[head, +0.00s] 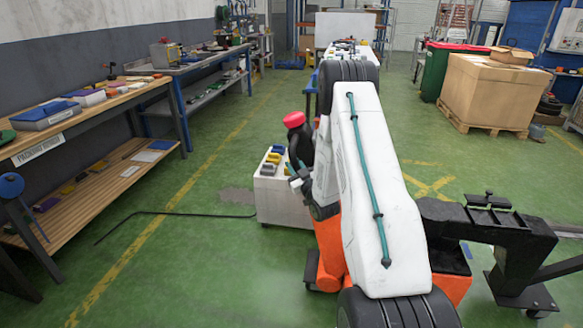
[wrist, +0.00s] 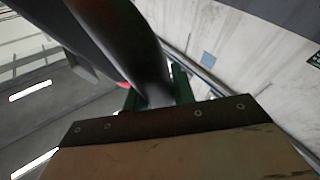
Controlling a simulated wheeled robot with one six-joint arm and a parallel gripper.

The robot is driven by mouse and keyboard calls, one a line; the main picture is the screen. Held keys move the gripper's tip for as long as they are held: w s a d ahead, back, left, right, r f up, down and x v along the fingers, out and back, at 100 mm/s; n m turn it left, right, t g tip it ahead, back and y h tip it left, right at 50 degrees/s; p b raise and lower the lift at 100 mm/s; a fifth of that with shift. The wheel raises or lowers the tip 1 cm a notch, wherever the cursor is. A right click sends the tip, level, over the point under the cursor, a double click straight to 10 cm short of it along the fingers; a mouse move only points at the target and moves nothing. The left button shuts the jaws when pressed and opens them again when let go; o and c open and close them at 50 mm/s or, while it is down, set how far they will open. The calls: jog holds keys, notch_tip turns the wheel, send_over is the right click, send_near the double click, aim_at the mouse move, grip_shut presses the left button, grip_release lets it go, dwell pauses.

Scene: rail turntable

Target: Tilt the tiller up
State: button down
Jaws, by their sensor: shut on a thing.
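The tiller (head: 301,148) is a dark upright lever in the head view, left of my white arm, with a round red top (head: 294,119). Its lower part is hidden behind my arm. My gripper (head: 298,179) shows only partly there, low against the lever. In the wrist view, a thick dark curved bar, the tiller (wrist: 140,40), runs from the top down between the green fingers of my gripper (wrist: 157,90). The gripper is shut on it. A small red patch shows beside the bar. The exact contact is hidden behind the gripper's front plate.
A white block (head: 283,202) with coloured pieces on top stands just left of the lever. A thin black rod (head: 180,213) lies on the green floor. Workbenches (head: 90,110) line the left wall. A large cardboard box (head: 492,92) on a pallet stands back right.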

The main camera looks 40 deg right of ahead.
jog(key=c, duration=1.2)
grip_release()
jog(key=shift+w+a, duration=0.1)
jog(key=shift+o, duration=0.2)
jog(key=v, duration=0.7)
jog(key=shift+s, duration=0.4)
jog(key=shift+f, duration=0.15)
